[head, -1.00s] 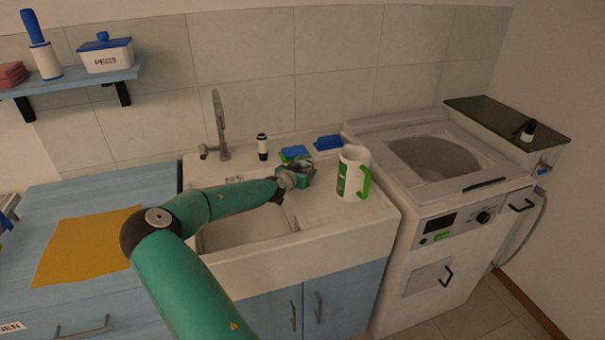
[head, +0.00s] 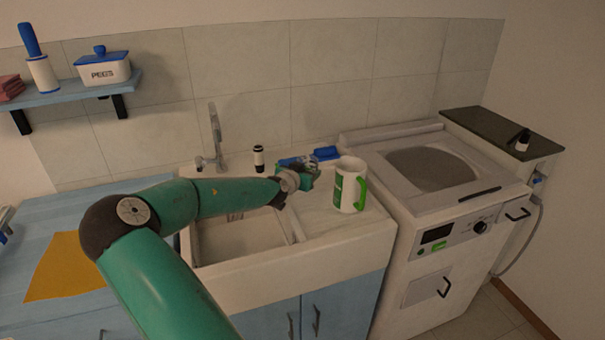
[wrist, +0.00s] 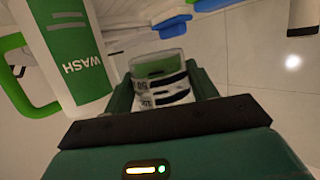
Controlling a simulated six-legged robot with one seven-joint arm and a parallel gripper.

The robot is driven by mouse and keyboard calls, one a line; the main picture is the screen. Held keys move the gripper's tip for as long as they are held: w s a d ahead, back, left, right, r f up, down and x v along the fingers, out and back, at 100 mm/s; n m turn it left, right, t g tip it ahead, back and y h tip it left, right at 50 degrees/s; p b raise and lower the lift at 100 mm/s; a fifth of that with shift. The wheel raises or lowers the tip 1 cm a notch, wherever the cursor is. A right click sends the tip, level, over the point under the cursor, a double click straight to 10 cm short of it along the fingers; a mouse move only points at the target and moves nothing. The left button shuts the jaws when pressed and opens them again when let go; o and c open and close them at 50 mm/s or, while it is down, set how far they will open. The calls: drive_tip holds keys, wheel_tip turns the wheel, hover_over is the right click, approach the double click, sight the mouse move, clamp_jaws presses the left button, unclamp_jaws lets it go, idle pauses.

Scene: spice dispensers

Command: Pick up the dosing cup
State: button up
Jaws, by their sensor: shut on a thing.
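The dosing cup (wrist: 163,88) is a small clear cup with dark bands, pale markings and a green patch inside. In the wrist view it sits between the two fingers of my gripper (wrist: 162,98), which are shut on it. In the head view my gripper (head: 311,177) is over the sink's right-hand drainboard, just left of the mug, and the cup cannot be made out there. I cannot tell whether the cup still touches the surface.
A white and green WASH jug (head: 350,187) with a green handle stands close to my gripper's right. Blue items (head: 326,153) and a small dark-capped bottle (head: 259,159) stand behind. The sink basin (head: 242,240) and tap (head: 216,135) are left.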

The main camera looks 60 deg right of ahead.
sight(313, 159)
drive_tip(key=shift+s+a+r, duration=1.55)
drive_tip(key=shift+s+a, duration=0.8)
drive_tip(key=shift+a, duration=0.05)
drive_tip(key=w+d, duration=0.1)
drive_tip(key=d, duration=0.2)
drive_tip(key=w+d, duration=0.1)
drive_tip(key=d, duration=0.3)
drive_tip(key=w+d+f, duration=0.1)
drive_tip(key=d, duration=0.3)
drive_tip(key=shift+w, duration=0.35)
drive_tip(key=shift+w+d, duration=0.15)
drive_tip(key=shift+d, duration=0.5)
drive_tip(key=s+a+r+m+t+h, duration=0.1)
drive_tip(key=s+r+m+t+h, duration=0.1)
drive_tip(key=s+r+m, duration=0.2)
wheel_tip(313, 159, up, 3)
drive_tip(key=shift+s+f+m, duration=0.1)
drive_tip(key=shift+s+m, duration=0.25)
drive_tip(key=shift+m, duration=0.65)
drive_tip(key=shift+s+a+f+m+h, duration=0.15)
drive_tip(key=shift+s+f+m+h, duration=0.1)
drive_tip(key=shift+m+h, duration=0.25)
